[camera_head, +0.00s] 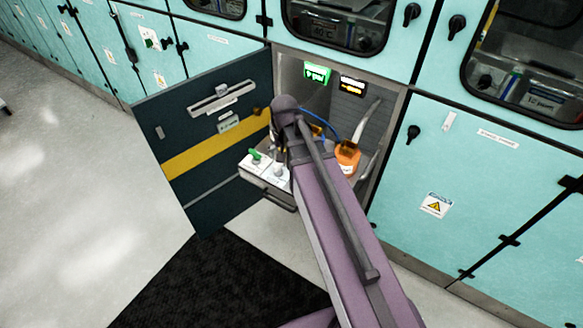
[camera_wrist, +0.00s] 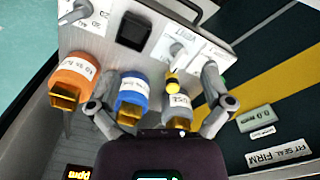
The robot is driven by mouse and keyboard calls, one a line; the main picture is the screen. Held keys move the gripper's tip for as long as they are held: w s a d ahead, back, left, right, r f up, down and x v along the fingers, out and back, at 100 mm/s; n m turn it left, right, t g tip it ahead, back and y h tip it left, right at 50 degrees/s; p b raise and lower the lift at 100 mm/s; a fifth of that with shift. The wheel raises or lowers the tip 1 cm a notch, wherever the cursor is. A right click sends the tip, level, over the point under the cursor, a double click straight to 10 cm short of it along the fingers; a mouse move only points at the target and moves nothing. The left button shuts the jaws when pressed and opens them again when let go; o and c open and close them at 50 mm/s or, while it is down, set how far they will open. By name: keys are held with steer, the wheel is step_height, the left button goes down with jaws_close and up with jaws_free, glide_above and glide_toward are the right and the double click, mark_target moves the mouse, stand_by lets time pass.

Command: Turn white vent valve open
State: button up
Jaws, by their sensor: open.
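A white valve knob (camera_head: 279,170) sits on the white panel (camera_head: 266,183) inside the open cabinet, beside a green-handled valve (camera_head: 256,156). In the wrist view a pale valve knob (camera_wrist: 178,48) stands on a labelled plate on the panel (camera_wrist: 105,22); I cannot tell for sure that it is the vent valve. My gripper (camera_wrist: 160,74) is open and empty. Its fingers are spread, and the right one overlaps another labelled plate on the panel. In the head view my arm hides my gripper.
The dark cabinet door (camera_head: 205,140) with a yellow stripe hangs open at the left. An orange bottle (camera_head: 347,157) stands inside. The floor (camera_head: 80,180) is clear.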

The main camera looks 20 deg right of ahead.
steer(key=s+r+n+p, duration=0.1)
steer(key=s+n, duration=0.2)
steer(key=s, duration=0.4)
steer(key=shift+r+n, duration=0.2)
steer(key=shift+n, duration=0.2)
